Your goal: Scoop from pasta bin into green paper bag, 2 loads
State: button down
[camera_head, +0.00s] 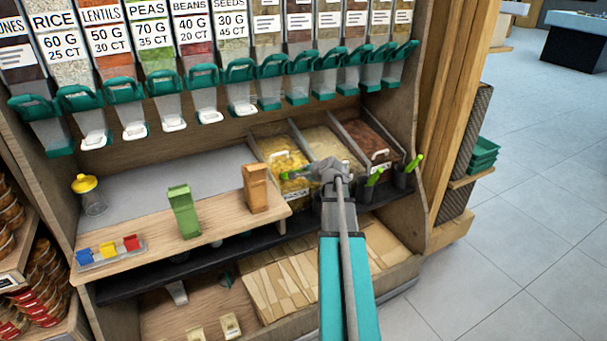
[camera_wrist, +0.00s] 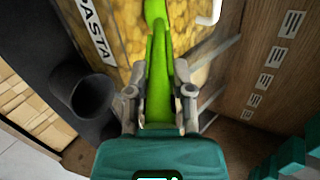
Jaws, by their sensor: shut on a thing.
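The pasta bin (camera_head: 290,189) stands on the right of the shelf, with yellow pasta (camera_head: 280,160) inside. Its "PASTA" label (camera_wrist: 97,32) shows in the wrist view. My gripper (camera_head: 326,170) is at the bin's right side, shut on a green scoop (camera_wrist: 160,75). The scoop's handle lies between both fingers (camera_wrist: 160,112), and its far end reaches over the pasta. I cannot tell whether its head is in the pasta or carries any. The green paper bag (camera_head: 183,212) stands upright on the wooden counter, left of the bin and well apart from my gripper.
A brown paper bag (camera_head: 256,189) stands between the green bag and the bin. Two more bins (camera_head: 372,150) and green scoops in dark holders (camera_head: 375,177) are at right. A dark cup (camera_wrist: 80,88) sits by the pasta bin. Dispensers (camera_head: 240,95) hang above.

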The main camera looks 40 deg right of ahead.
jog(key=s+a+r+t+p, duration=0.1)
jog(key=s+r+p, duration=0.1)
jog(key=s+r, duration=0.3)
jog(key=shift+s+r+t+p, duration=0.2)
jog(key=shift+t+p, duration=0.1)
jog(key=shift+p, duration=0.1)
dwell(0.8)
dwell(0.6)
jog(key=shift+s+a+r, duration=0.1)
jog(key=shift+s+r, duration=0.05)
